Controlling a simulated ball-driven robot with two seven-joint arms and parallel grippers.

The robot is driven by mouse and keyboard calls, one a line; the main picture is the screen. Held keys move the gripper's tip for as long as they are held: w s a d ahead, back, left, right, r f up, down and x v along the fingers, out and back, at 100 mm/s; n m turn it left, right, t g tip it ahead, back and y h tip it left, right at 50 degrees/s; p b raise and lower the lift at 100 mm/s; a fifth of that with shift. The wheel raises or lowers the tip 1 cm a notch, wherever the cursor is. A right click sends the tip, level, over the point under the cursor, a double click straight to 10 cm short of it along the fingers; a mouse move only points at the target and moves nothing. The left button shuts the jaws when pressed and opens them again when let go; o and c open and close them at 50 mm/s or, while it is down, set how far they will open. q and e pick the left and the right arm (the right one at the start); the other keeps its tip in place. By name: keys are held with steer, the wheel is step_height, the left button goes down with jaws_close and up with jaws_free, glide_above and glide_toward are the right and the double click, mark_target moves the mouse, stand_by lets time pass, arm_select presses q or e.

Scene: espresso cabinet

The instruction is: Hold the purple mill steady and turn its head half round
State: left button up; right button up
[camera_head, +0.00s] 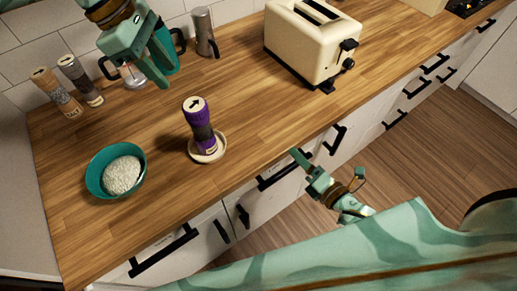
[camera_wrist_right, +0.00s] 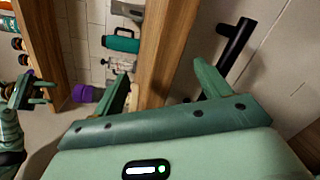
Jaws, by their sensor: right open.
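The purple mill (camera_head: 201,130) stands on a small cream saucer (camera_head: 221,147) on the wooden counter. Its pale top carries a black arrow (camera_head: 195,103). The mill also shows in the right wrist view (camera_wrist_right: 84,92), partly hidden by a finger. My left gripper (camera_head: 152,76) is above the back of the counter, up and left of the mill and apart from it. Its fingers look parted and empty in the right wrist view (camera_wrist_right: 44,92). My right gripper (camera_head: 307,164) is open and empty, in front of the counter's edge, right of the mill.
A teal bowl (camera_head: 91,181) of white grains stands left of the mill. Two other mills (camera_head: 56,92) (camera_head: 80,80) stand at the back left. A cream toaster (camera_head: 307,45) stands at the back right. Drawer handles (camera_head: 285,170) project near my right gripper.

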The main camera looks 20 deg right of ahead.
mark_target(197, 130)
steer(key=w+a+r+n+g+y, duration=0.1)
steer(key=a+r+n+y, duration=0.1)
steer(key=n, duration=0.4)
steer(key=w+a+r+n+g+y, duration=0.1)
steer(key=a+r+n+y, duration=0.2)
steer(key=a+n+y, duration=0.1)
steer(key=a+r+n+g+y, duration=0.1)
steer(key=a+r+n+y, duration=0.2)
steer(key=a+n, duration=0.2)
steer(key=shift+w+a+n, duration=0.1)
steer(key=shift+w+n, duration=0.1)
steer(key=shift+n, duration=0.6)
steer(key=shift+w+a+n, duration=0.1)
steer(key=shift+w+n, duration=0.1)
steer(key=shift+n, duration=0.6)
steer(key=shift+s+a+f+n+g+y, duration=0.15)
steer(key=shift+a+n+g+y, duration=0.15)
steer(key=shift+n+g, duration=0.35)
steer(key=x, duration=1.6)
steer(key=shift+w, duration=0.25)
